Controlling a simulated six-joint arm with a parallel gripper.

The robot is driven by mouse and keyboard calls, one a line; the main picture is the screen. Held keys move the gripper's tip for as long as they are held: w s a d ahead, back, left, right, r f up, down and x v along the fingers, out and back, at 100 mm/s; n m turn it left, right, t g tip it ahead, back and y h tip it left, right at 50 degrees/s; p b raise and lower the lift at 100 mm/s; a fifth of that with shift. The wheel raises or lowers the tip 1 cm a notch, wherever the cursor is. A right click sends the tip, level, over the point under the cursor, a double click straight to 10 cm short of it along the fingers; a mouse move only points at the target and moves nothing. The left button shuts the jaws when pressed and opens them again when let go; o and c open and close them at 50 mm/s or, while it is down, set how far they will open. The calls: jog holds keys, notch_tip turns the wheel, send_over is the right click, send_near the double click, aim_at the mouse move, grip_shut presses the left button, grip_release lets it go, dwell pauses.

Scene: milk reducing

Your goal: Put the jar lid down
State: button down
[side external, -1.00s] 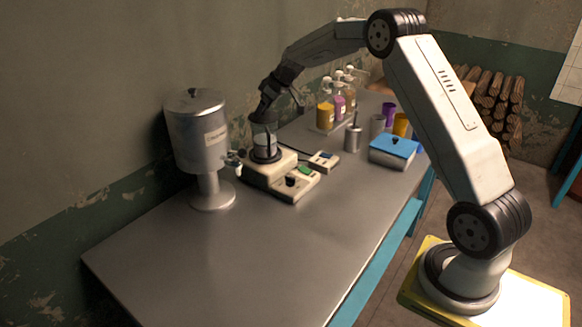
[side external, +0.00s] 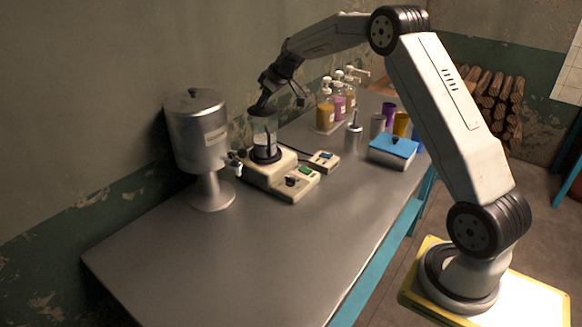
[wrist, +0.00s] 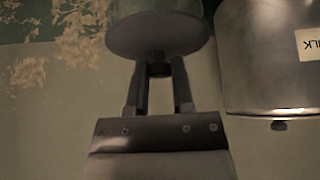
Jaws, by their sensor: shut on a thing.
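My gripper (side external: 262,106) is shut on the jar lid (wrist: 158,38). In the wrist view the lid is a dark grey disc between my fingertips (wrist: 158,68). In the side view the lid is small and dark and hard to make out at the fingers, just above the jar's mouth. The clear glass jar (side external: 264,132) stands upright on the cream base unit (side external: 268,168), with something white inside. Whether the lid still touches the jar's rim cannot be told.
A metal milk dispenser (side external: 196,135) stands left of the jar; it also shows in the wrist view (wrist: 260,70). A small control box (side external: 324,161), a metal canister (side external: 353,138), pump bottles (side external: 338,105) and a blue-topped box (side external: 394,147) are to the right. The front table (side external: 240,255) is clear.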

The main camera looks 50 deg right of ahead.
jog(key=s+a+r, duration=0.4)
jog(key=s+r, duration=0.6)
jog(key=s, duration=0.3)
jog(key=shift+s+r, duration=0.25)
jog(key=shift+r, duration=0.15)
dwell(0.4)
jog(key=s+a+f+m, duration=0.1)
jog(key=s+a+f, duration=0.1)
jog(key=a+f, duration=0.3)
jog(key=s+a+f+m+h, duration=0.1)
jog(key=a+f, duration=0.4)
jog(key=f, duration=0.7)
jog(key=shift+s+a, duration=0.25)
jog(key=shift+s, duration=0.15)
jog(key=shift+a, duration=0.15)
